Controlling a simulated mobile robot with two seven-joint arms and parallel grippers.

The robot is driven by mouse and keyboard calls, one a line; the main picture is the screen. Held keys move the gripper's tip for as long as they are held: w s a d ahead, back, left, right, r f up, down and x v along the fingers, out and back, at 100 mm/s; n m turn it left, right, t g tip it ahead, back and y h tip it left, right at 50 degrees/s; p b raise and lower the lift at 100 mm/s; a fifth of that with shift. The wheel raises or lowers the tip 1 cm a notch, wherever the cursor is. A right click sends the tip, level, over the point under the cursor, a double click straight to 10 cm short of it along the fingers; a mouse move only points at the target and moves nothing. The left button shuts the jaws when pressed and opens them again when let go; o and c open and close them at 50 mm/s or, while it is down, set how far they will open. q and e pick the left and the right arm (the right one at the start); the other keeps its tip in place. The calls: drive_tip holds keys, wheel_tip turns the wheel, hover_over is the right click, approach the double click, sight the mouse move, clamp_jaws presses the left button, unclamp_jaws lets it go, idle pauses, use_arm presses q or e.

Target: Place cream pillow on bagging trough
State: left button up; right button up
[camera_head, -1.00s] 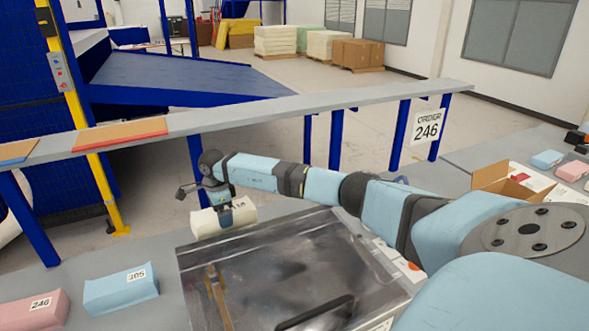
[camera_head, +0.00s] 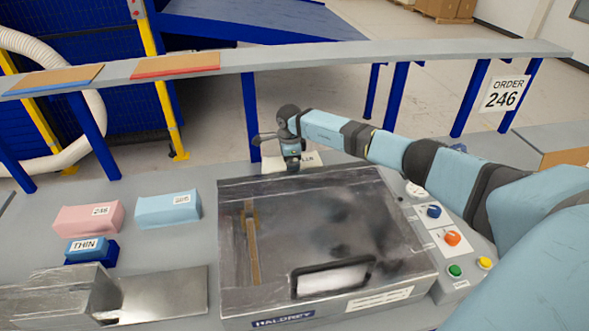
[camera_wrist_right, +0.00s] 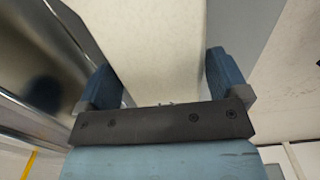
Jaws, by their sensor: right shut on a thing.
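The cream pillow (camera_head: 312,159) is behind the back edge of the clear-lidded machine in the head view, partly covered by my right gripper (camera_head: 291,160). In the right wrist view the cream pillow (camera_wrist_right: 160,45) sits between the two blue fingers of my right gripper (camera_wrist_right: 168,80), which is shut on it. A shiny metal trough (camera_head: 165,295), which looks like the bagging trough, lies at the lower left with a flat plate on its right. The pillow is well away from it, to the upper right. My left gripper is not in view.
The HALDREY machine (camera_head: 330,240) with its lid and black handle stands between my arm and the trough. A pink block (camera_head: 88,218), a blue block (camera_head: 168,209) and a THIN-labelled block (camera_head: 87,246) stand behind the trough. A raised grey rail (camera_head: 320,64) runs behind.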

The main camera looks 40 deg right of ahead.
wheel_tip(320, 180, down, 4)
drive_tip(key=shift+f+p, duration=0.1)
drive_tip(key=shift+p, duration=0.3)
drive_tip(key=shift+f, duration=0.1)
drive_tip(key=shift+f+b, duration=0.25)
drive_tip(key=shift+b, duration=0.1)
drive_tip(key=o, duration=0.6)
drive_tip(key=shift+r, duration=0.15)
drive_tip(key=shift+c, duration=0.2)
